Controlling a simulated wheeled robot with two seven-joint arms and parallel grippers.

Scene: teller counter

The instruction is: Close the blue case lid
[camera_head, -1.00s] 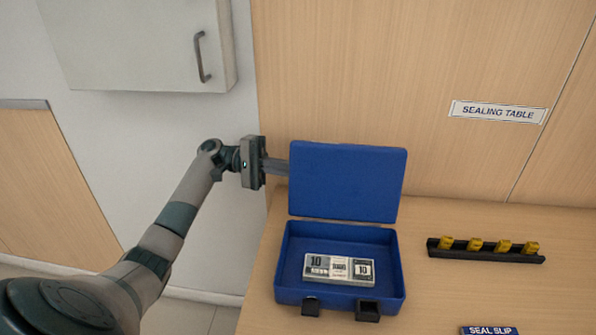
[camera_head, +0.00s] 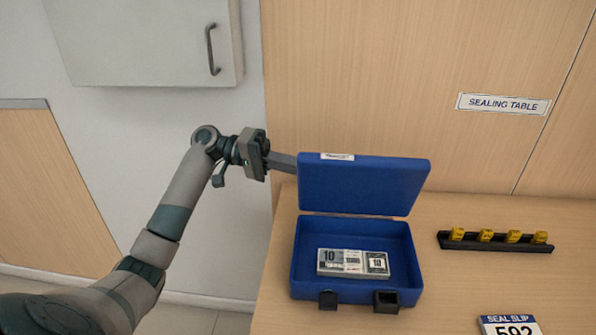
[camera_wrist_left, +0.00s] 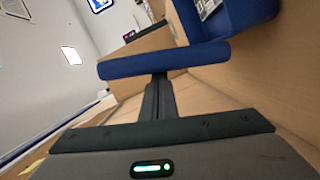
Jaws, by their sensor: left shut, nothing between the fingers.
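The blue case (camera_head: 300,262) stands on the wooden table with its lid (camera_head: 362,187) raised and tilted forward over the rear of the base. A banded bundle of 10 notes (camera_head: 353,262) lies inside the base. My left gripper (camera_head: 285,163) is shut and empty, with its fingers at the upper left edge of the lid, partly behind it. In the left wrist view the shut fingers (camera_wrist_left: 158,97) reach the blue lid (camera_wrist_left: 165,62), and their tips are hidden at its edge. My right gripper is not in view.
A black rack (camera_head: 495,243) with several yellow pieces stands right of the case. A seal slip card (camera_head: 510,325) lies at the front right. A wall cabinet (camera_head: 145,45) hangs at the upper left. Table between case and rack is clear.

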